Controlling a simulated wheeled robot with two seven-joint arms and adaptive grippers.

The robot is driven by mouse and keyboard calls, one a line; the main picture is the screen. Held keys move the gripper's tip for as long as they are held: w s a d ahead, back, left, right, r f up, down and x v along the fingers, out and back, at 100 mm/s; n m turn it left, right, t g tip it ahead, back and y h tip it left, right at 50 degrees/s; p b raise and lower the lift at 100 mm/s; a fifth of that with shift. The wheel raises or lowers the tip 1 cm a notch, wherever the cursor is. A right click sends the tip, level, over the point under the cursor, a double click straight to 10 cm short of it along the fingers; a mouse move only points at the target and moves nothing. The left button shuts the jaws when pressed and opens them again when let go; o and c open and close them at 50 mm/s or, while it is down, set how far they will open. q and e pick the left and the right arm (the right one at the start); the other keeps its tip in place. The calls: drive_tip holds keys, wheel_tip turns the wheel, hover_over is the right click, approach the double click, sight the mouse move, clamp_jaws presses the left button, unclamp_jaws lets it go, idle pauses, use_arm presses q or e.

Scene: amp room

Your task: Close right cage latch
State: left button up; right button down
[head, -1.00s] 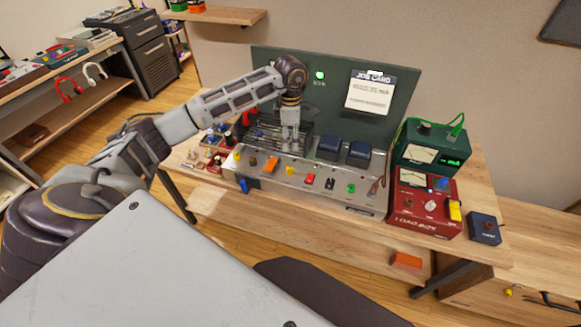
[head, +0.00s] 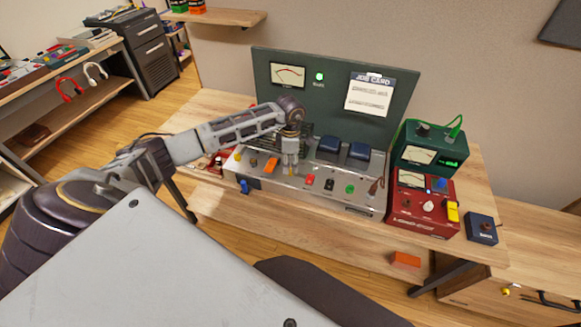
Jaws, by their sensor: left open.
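The amplifier chassis (head: 325,195) is a silver box on the wooden bench, with a green upright panel behind it. A dark cage (head: 268,144) sits on its left part, mostly hidden behind my left arm. My left gripper (head: 290,172) points down at the chassis top, just in front of the cage. Its fingers are open, with nothing seen between them. The right cage latch cannot be made out; the gripper and wrist cover that area. I cannot tell whether the fingers touch anything. My right gripper is not in view.
Two dark blue transformers (head: 358,152) stand right of the gripper. Coloured controls, including an orange one (head: 272,164) and a red one (head: 310,179), line the chassis front. A green meter box (head: 428,150) and a red load box (head: 422,203) stand to the right. A job card (head: 369,97) hangs behind.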

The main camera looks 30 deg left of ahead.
use_arm(q)
wheel_tip(320, 180, down, 3)
drive_tip(key=shift+r, duration=0.2)
drive_tip(key=shift+f, duration=0.3)
drive_tip(key=c, duration=1)
drive_tip(key=shift+c, duration=0.2)
